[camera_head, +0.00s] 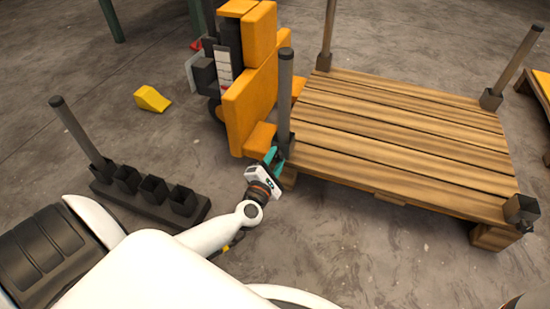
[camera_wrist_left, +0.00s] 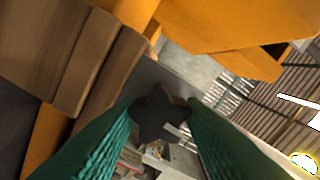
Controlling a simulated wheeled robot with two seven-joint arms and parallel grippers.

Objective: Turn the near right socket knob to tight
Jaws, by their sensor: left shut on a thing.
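The wooden pallet (camera_head: 400,135) has a dark socket at each corner. The socket at its near right corner (camera_head: 521,208) in the head view is empty, with a small dark knob (camera_head: 525,228) low on its side. My left gripper (camera_head: 273,157) is away from it, at the pallet's near left corner beside the post (camera_head: 285,95) standing there. In the left wrist view its green fingers are shut on a dark star-shaped knob (camera_wrist_left: 160,115). The socket behind that knob is mostly hidden. I cannot tell how tight the knob is. My right gripper is not in view.
An orange and black pallet truck (camera_head: 252,85) stands close behind my left gripper. A dark rack (camera_head: 150,198) with several sockets and one tilted post (camera_head: 78,132) is on the floor at left. A yellow wedge (camera_head: 152,98) lies beyond it. The floor in front of the pallet is clear.

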